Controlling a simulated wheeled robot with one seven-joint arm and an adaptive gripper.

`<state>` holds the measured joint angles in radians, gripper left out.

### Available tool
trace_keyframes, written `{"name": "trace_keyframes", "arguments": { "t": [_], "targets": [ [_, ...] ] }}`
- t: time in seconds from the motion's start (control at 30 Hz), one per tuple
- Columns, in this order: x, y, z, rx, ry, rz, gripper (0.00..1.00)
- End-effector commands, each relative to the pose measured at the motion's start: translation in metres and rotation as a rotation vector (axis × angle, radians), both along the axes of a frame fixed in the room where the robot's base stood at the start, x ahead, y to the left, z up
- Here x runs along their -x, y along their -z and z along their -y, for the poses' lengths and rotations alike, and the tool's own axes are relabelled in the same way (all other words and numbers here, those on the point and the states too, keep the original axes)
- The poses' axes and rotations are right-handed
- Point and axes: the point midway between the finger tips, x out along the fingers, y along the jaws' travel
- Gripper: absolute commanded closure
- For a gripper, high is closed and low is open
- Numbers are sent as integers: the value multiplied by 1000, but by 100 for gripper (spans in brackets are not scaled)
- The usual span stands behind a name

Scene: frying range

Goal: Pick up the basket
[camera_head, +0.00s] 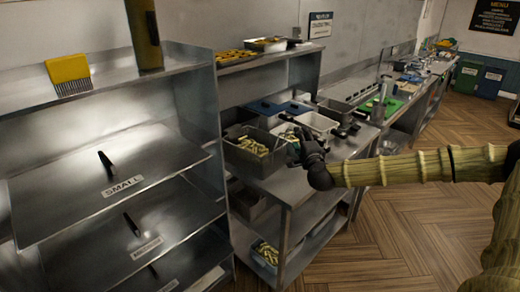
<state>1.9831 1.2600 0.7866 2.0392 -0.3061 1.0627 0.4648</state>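A grey, open-topped basket (243,163) with yellow fry-like pieces in it stands on the metal counter (290,188), left of the middle of the view. My gripper (291,138) is black and small in the view. It reaches in from the right, by the basket's right side and over the counter's containers. Whether it touches the basket I cannot tell. The fingers are dark and blend with the things behind them, so whether they are open or shut is unclear.
Blue-lidded (277,110) and white (317,122) containers stand behind my gripper. An upper shelf (262,58) holds trays of food. Metal shelves with labels (124,185) fill the left. A bin of yellow pieces (266,252) sits below. The wooden floor (400,235) is clear at right.

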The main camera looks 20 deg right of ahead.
Motion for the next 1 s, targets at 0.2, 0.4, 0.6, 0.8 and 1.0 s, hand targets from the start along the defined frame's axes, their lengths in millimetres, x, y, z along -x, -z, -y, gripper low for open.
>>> {"name": "trace_keyframes", "arguments": {
  "t": [0.2,0.4,0.6,0.8,1.0],
  "targets": [
    [-20,-2,6,1,2,0,54],
    [-23,0,7,-1,1,0,54],
    [-23,0,7,0,1,0,70],
    [-23,0,7,0,1,0,100],
    [-23,-1,7,-1,1,1,100]
  ]
}}
